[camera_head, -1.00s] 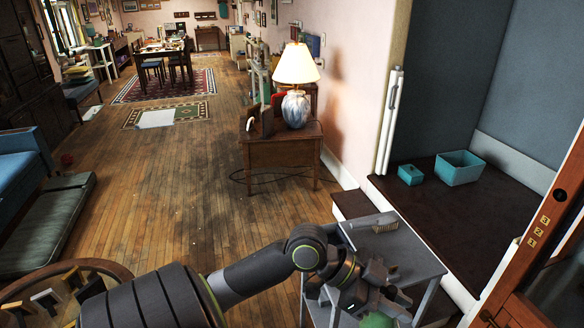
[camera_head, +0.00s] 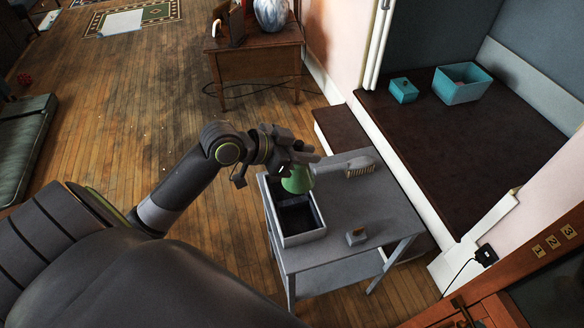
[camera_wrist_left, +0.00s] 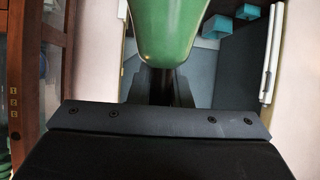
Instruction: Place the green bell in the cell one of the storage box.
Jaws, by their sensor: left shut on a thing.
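The green bell (camera_head: 297,181) is held by my left gripper (camera_head: 291,162), which is shut on it. The bell hangs over the far end of the storage box, apart from the tabletop. In the left wrist view the bell (camera_wrist_left: 165,30) fills the top middle, just past the fingers (camera_wrist_left: 160,86). The storage box (camera_head: 303,239) is an open, pale grey box with a dark inside and what looks like a divider. It stands on the left part of a small grey table (camera_head: 375,208). The bell and gripper hide its far end. I see no cell labels. My right gripper is not in view.
A brush (camera_head: 361,167) lies at the table's back, right of the bell. A small grey block-like item (camera_head: 356,237) sits right of the box. A teal lidded box (camera_head: 403,91) and an open teal bin (camera_head: 461,86) stand on the dark raised floor. A wooden cabinet (camera_head: 253,58) stands behind.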

